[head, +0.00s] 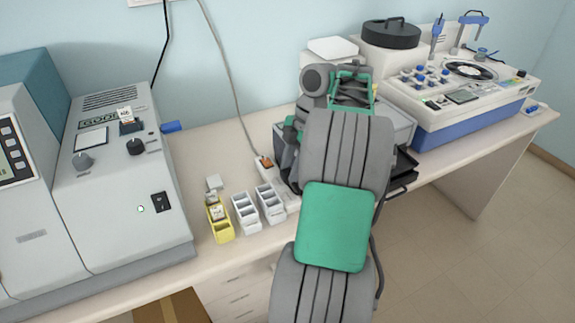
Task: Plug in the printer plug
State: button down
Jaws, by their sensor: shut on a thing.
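My arm rises through the middle of the head view and covers much of the bench behind it. The dark end of my arm with my gripper (286,156) shows only in part, at the left edge of the arm, close to a power strip. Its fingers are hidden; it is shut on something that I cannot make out. The white power strip (258,160) lies on the bench with an orange-brown part on it, and a grey cable runs up the wall from it. A grey machine (402,128), perhaps the printer, stands behind my arm, mostly covered. I see no plug clearly.
A large grey instrument (120,200) fills the left. A yellow rack (220,223) and two white racks (246,214) stand near the bench's front edge. A blue-and-white analyser (460,110) stands at the right. Bare bench (200,150) shows left of the strip.

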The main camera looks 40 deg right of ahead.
jog(key=shift+w+f, duration=0.1)
notch_tip(320, 180, down, 6)
jog(key=b, duration=0.5)
jog(key=shift+b, duration=0.4)
jog(key=shift+d+r, duration=0.15)
jog(key=shift+r, duration=0.05)
dwell(1.8)
